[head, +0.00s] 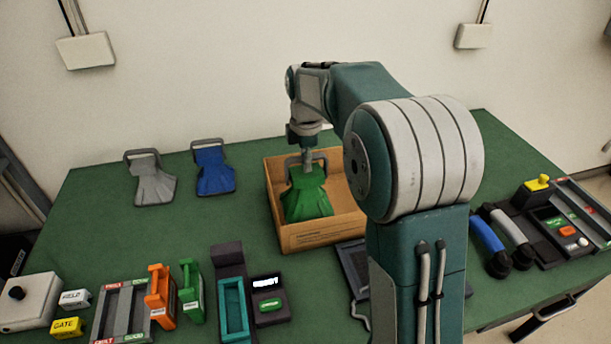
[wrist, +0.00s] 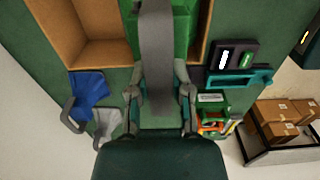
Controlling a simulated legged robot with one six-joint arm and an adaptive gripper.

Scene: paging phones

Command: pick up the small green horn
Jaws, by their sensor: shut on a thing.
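The small green horn (head: 306,200) has a flared body and a dark handle at its top. It is at the open cardboard box (head: 318,236), with its body inside the box outline; I cannot tell if it touches the bottom. My gripper (head: 307,163) points down and is shut on the horn's handle. In the wrist view the gripper (wrist: 158,95) closes around the grey handle, and part of the green body (wrist: 184,28) shows above. My arm hides the box's right side in the head view.
A grey horn (head: 152,184) and a blue horn (head: 213,170) are left of the box. Orange (head: 160,290) and green (head: 190,285) handled pieces and a teal frame (head: 233,308) are in front. Phone handsets (head: 489,243) and a control panel (head: 562,232) are at right.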

